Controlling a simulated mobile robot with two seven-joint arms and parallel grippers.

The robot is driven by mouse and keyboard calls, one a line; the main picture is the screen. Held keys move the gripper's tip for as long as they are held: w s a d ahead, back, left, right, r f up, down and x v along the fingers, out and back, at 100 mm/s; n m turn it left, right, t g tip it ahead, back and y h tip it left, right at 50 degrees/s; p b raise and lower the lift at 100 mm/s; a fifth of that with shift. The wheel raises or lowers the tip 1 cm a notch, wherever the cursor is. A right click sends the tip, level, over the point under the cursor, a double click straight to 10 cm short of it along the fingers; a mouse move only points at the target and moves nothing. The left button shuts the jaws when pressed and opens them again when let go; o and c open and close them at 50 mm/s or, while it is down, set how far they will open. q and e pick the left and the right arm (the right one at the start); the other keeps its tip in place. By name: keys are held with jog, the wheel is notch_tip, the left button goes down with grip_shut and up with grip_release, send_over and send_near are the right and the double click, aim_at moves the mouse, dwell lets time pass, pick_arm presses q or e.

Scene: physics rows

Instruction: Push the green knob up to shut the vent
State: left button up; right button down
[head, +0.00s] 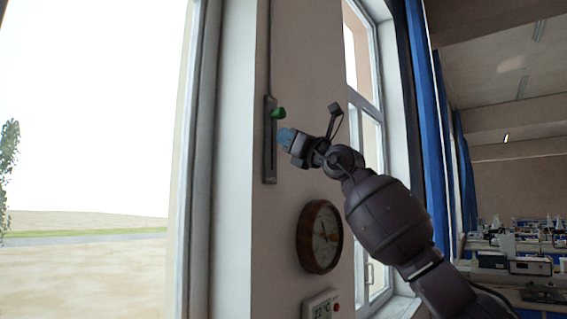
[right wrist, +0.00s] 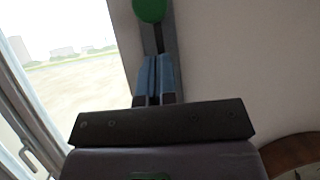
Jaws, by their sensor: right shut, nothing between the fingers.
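The green knob (head: 278,113) sits in the upper part of a dark vertical slot plate (head: 270,160) on the wall strip between two windows. My right gripper (head: 284,136) is shut and empty, with its blue fingertips just below the knob and close to the plate. In the right wrist view the green knob (right wrist: 150,9) is at the top edge, partly cut off, beyond the tips of the shut blue fingers (right wrist: 153,80). A small gap shows between the fingertips and the knob there. The vent itself cannot be made out. My left gripper is not in view.
A round wooden clock (head: 320,237) hangs on the wall below my right wrist, with a white panel with a red button (head: 321,305) under it. Windows stand on both sides, with a blue curtain (head: 428,120) to the right. Lab benches lie far right.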

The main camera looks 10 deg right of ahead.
jog(key=s+d+b, duration=0.5)
jog(key=s, duration=0.2)
jog(key=shift+d+b, duration=0.25)
jog(key=shift+b, duration=0.05)
dwell(0.5)
dwell(0.5)
